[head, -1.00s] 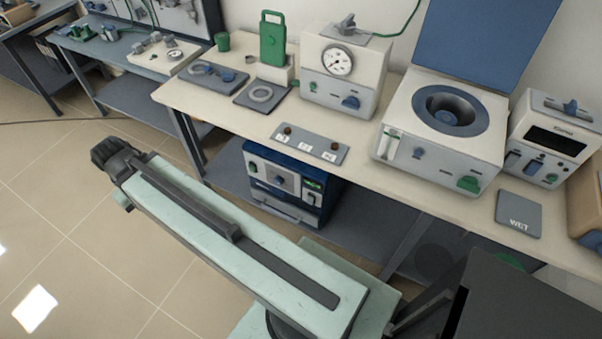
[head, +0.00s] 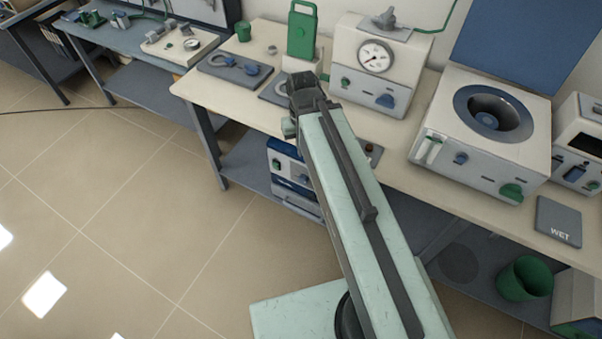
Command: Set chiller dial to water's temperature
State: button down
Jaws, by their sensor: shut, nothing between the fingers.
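No label marks the chiller for certain. A blue and white unit (head: 291,178) with knobs sits on the shelf under the bench, and my arm hides its right part. On the bench, a white box (head: 372,75) carries a round dial gauge (head: 375,57) and a blue knob. To its right stands a white unit (head: 472,160) with a dark open well (head: 492,116), a blue knob and a green knob. No temperature is readable. My gripper (head: 303,84) is shut and empty. In the picture it overlaps the bench, left of the gauge box and below the green block.
A green block (head: 302,32) with a handle and dark pads (head: 236,69) stand on the bench (head: 271,32). A grey WET plate (head: 559,220) lies at right. A green bin (head: 525,279) stands low at right. The floor at left is clear.

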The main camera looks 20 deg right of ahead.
aim_at(303, 179)
jog(key=u, duration=0.3)
jog(key=k, duration=1.5)
jog(key=u, duration=0.85)
jog(key=i, duration=1)
jog(key=z, duration=0.05)
